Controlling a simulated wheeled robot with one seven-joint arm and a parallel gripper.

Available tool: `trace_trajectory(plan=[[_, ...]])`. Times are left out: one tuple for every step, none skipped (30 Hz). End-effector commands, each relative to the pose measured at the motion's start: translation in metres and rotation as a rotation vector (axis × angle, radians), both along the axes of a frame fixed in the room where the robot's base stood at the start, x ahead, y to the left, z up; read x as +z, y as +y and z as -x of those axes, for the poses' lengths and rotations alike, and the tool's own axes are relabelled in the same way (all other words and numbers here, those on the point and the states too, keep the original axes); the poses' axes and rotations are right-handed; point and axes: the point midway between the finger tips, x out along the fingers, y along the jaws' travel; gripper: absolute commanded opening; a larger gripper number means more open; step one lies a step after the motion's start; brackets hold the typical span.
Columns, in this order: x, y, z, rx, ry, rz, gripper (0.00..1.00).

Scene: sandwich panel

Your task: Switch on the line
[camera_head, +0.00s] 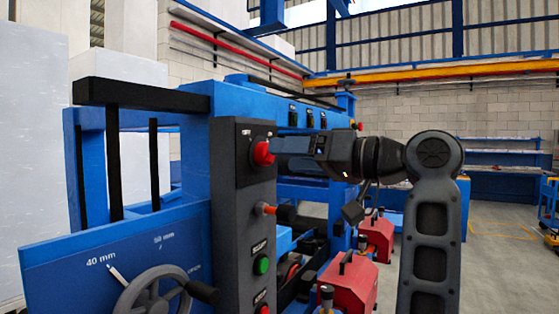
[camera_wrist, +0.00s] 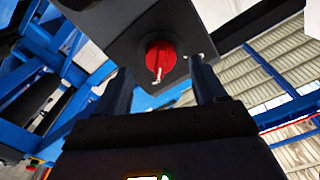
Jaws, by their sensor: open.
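A dark grey control panel (camera_head: 228,200) stands upright on the blue machine. A red rotary knob (camera_head: 261,154) sits near its top, with small white marks above it that are hard to read. In the wrist view the round red knob (camera_wrist: 160,55) shows a white pointer line and lies between the two fingertips. My gripper (camera_wrist: 160,68) is open, one finger on each side of the knob; I cannot tell whether they touch it. In the head view my gripper (camera_head: 274,147) reaches in from the right at knob height.
A handwheel (camera_head: 155,290) and a blue plate (camera_head: 60,270) marked 40 mm and 50 mm are at lower left. Red machine units (camera_head: 350,285) stand below my arm. Open floor (camera_head: 500,240) lies at the right.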

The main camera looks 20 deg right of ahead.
Motion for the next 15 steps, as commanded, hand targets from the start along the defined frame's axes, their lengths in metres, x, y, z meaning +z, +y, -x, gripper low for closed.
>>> trace_trajectory(plan=[[-0.002,-0.007,0.007,-0.005,-0.003,0.001,0.70],[-0.002,-0.009,0.011,-0.005,-0.001,0.000,0.70],[-0.002,-0.012,0.016,-0.004,-0.001,0.001,0.70],[-0.002,-0.015,0.019,-0.004,-0.001,0.001,0.70],[-0.001,-0.017,0.022,-0.004,-0.002,0.000,0.70],[-0.001,-0.019,0.025,-0.004,-0.001,0.001,0.70],[-0.001,-0.021,0.027,-0.002,0.000,0.000,0.70],[-0.001,-0.022,0.029,-0.002,0.001,-0.001,0.70],[-0.001,-0.023,0.031,-0.001,0.001,-0.001,0.70],[-0.001,-0.023,0.032,-0.001,0.000,-0.001,0.70],[-0.001,-0.024,0.033,-0.001,0.001,-0.001,0.70],[0.000,-0.024,0.033,-0.001,0.001,-0.001,0.70],[0.000,-0.024,0.033,-0.001,0.001,-0.001,0.70],[0.000,-0.024,0.033,-0.001,0.001,-0.001,0.70],[0.000,-0.024,0.033,-0.001,0.001,-0.001,0.70]])
